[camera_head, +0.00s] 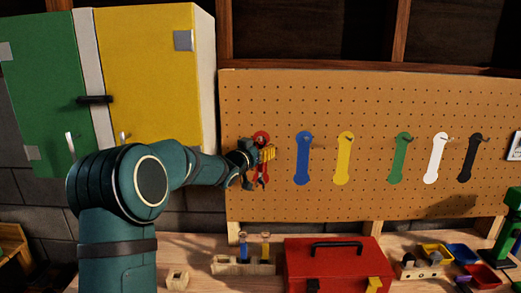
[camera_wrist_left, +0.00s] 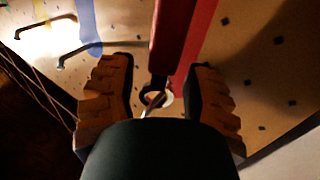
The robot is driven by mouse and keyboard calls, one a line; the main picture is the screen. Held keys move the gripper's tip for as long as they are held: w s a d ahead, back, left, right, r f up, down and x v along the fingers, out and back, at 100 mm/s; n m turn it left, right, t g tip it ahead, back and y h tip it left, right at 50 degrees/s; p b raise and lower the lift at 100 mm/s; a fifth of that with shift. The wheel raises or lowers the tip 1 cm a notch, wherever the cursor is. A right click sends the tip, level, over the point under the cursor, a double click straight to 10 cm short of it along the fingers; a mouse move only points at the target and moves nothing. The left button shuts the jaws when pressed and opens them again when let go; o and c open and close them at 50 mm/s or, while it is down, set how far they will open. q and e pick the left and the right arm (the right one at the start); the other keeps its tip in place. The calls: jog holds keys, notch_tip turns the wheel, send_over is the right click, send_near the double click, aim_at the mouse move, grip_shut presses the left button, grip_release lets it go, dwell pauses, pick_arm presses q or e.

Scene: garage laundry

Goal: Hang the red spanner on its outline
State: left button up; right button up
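The red outline (camera_head: 261,136) is at the left end of the pegboard, partly hidden by my left gripper (camera_head: 269,154). In the left wrist view the red spanner (camera_wrist_left: 176,40) is a darker red bar in front of the brighter red outline (camera_wrist_left: 203,28). Its dark end with a pale ring (camera_wrist_left: 160,98) is beside a thin metal hook (camera_wrist_left: 150,104); I cannot tell for sure whether the hook passes through it. The fingers of my left gripper (camera_wrist_left: 160,100) are apart, one on each side of the spanner, with visible gaps. My right gripper is not in view.
Blue (camera_head: 303,158), yellow (camera_head: 344,158), green (camera_head: 399,158), white (camera_head: 437,158) and black (camera_head: 470,158) shapes line the pegboard (camera_head: 370,205), with hooks near their tops. A red toolbox (camera_head: 335,268) and small bins stand on the bench below. A yellow cabinet (camera_head: 145,75) is at left.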

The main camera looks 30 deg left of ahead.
pick_arm(q)
jog(key=shift+s, duration=0.1)
jog(key=s, duration=1.2)
jog(key=shift+d, duration=0.15)
